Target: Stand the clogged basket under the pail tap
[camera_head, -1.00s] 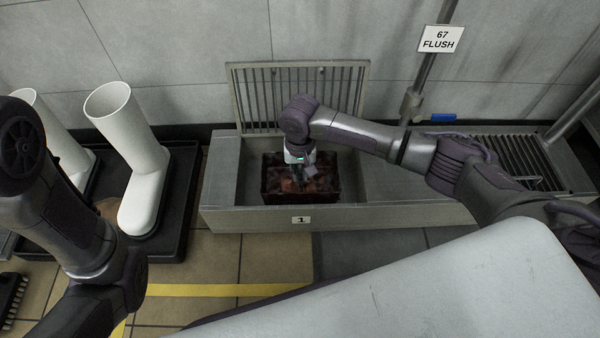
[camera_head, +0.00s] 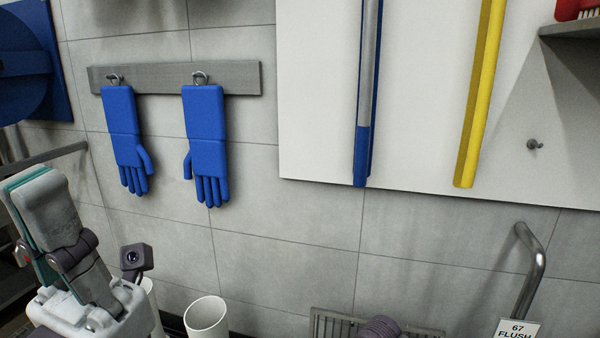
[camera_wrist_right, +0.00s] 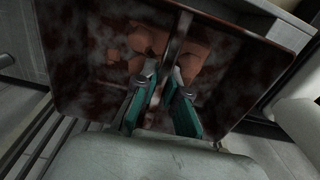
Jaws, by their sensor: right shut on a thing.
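The clogged basket (camera_wrist_right: 85,70) fills much of the right wrist view. It is dark red-brown and stained, with orange-brown lumps (camera_wrist_right: 150,38) inside. My right gripper (camera_wrist_right: 166,84) reaches into it, its teal-padded fingers shut on the basket's narrow middle bar. Whether the basket hangs free or rests on something I cannot tell. The head view does not show the basket or the right fingers. My left gripper (camera_head: 42,185) is raised at the left of the head view, seen side-on with its fingers overlapping. No pail tap shows in either view.
Blue gloves (camera_head: 206,145) hang from a wall rail (camera_head: 235,78). Blue and yellow poles (camera_head: 480,95) hang on a white board (camera_head: 315,95).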

